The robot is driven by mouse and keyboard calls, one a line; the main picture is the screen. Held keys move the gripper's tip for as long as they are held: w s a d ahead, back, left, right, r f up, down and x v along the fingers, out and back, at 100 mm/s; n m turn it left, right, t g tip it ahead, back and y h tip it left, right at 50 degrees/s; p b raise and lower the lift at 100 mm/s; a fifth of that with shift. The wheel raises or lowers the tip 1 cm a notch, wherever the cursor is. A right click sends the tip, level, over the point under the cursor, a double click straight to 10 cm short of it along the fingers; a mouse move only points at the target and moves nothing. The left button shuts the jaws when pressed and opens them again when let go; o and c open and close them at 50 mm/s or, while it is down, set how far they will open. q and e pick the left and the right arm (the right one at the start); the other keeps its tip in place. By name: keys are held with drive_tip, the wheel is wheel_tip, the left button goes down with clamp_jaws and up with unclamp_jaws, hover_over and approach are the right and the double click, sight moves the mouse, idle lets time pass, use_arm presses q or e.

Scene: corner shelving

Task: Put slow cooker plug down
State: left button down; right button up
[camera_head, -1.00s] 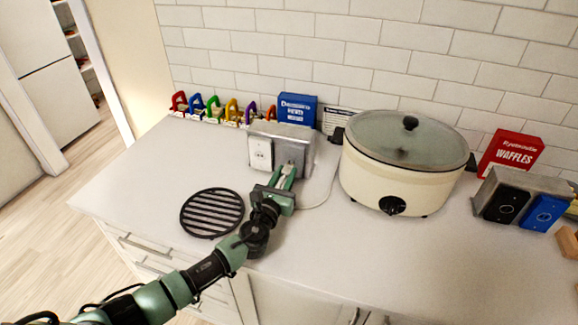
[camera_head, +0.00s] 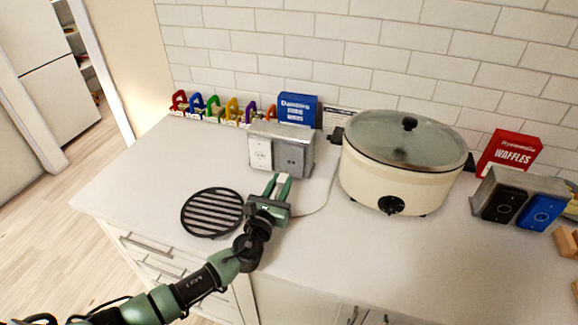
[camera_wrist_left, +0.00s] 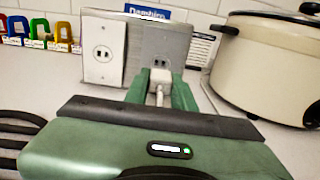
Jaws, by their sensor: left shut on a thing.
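The slow cooker plug (camera_wrist_left: 160,78) is white and sits between the fingers of my left gripper (camera_head: 277,182), which is shut on it. In the wrist view the left gripper (camera_wrist_left: 161,90) holds the plug in front of the grey socket panel of the outlet box (camera_wrist_left: 125,35). In the head view the gripper and plug are in front of the outlet box (camera_head: 262,153), with a gap between. The cream slow cooker (camera_head: 385,180) with a glass lid stands to the right, and its thin cord (camera_head: 316,211) runs along the counter. My right gripper is out of view.
A round black trivet (camera_head: 212,213) lies left of the gripper. Coloured padlocks (camera_head: 215,106) and a blue box (camera_head: 297,109) line the wall. A red waffles box (camera_head: 508,152) and a second outlet box (camera_head: 521,198) stand at right. The counter's left and front middle are clear.

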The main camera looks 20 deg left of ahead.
use_arm(q)
drive_tip(key=shift+s, duration=0.15)
idle(0.4)
drive_tip(key=s, duration=0.4)
drive_tip(key=s+d+f, duration=0.1)
drive_tip(key=s, duration=0.1)
drive_tip(key=shift+s+d+f+b, duration=0.1)
drive_tip(key=shift+s+b, duration=0.1)
drive_tip(key=shift+b, duration=0.15)
drive_tip(key=s, duration=0.5)
drive_tip(key=s+r, duration=0.1)
drive_tip(key=s, duration=0.2)
drive_tip(key=shift+s+d+b, duration=0.15)
drive_tip(key=shift+d+b, duration=0.2)
drive_tip(key=s+r+b, duration=0.1)
drive_tip(key=s+r, duration=0.6)
drive_tip(key=s, duration=0.5)
drive_tip(key=shift+a+y, duration=0.3)
drive_tip(key=shift+a, duration=0.15)
drive_tip(key=shift+r, duration=0.1)
